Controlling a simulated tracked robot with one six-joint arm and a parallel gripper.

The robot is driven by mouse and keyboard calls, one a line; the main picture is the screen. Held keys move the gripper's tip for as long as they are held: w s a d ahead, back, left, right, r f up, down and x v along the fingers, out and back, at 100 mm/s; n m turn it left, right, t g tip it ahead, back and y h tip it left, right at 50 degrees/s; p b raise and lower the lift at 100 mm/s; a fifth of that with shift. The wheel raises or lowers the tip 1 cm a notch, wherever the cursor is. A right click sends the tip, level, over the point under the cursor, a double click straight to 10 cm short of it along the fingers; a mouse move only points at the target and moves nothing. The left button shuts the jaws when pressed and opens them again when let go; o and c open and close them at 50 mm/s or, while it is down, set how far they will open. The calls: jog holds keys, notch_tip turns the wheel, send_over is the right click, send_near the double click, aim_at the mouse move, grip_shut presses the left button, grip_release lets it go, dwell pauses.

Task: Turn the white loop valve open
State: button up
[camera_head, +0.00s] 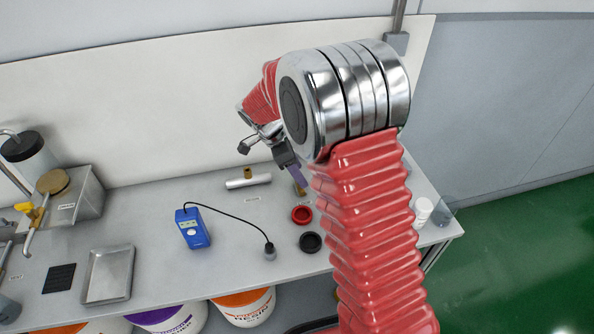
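I cannot make out a white loop valve for certain. A short pale pipe piece (260,180) with a brass fitting lies on the grey bench left of my gripper. A yellow-handled valve (35,214) is at the far left, but it is not white. My red-sleeved arm fills the centre right and hides part of the bench. My gripper (293,170) points down over the back of the bench, partly behind the arm. Purple and brass-coloured parts show at its tip; I cannot tell whether they are fingers or a held thing.
A blue meter (192,228) with a cabled probe (269,251) lies mid-bench. A red ring (301,214) and black ring (310,242) lie near the arm. A metal tray (108,274) is front left, a white cup (423,211) right. Buckets (245,306) stand below.

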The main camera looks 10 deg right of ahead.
jog(key=v, duration=1.3)
jog(key=shift+a+r, duration=0.2)
jog(key=shift+r, duration=0.05)
jog(key=s+f+n+y, duration=0.2)
jog(key=s+n, duration=0.6)
jog(key=n, duration=0.4)
jog(key=s+d+r+n+t, duration=0.1)
jog(key=s+r+n+t, duration=0.1)
jog(key=s, duration=0.4)
jog(key=s+d+r+n+t+y, duration=0.1)
jog(key=s+d+r+n, duration=0.1)
jog(key=s+r, duration=0.2)
jog(key=s+d+r+n+t+y, duration=0.1)
jog(key=s+d+r+n+t, duration=0.1)
jog(key=s, duration=0.8)
jog(key=shift+s+r+t, duration=0.25)
jog(key=shift+r+t, duration=0.05)
jog(key=shift+r, duration=0.2)
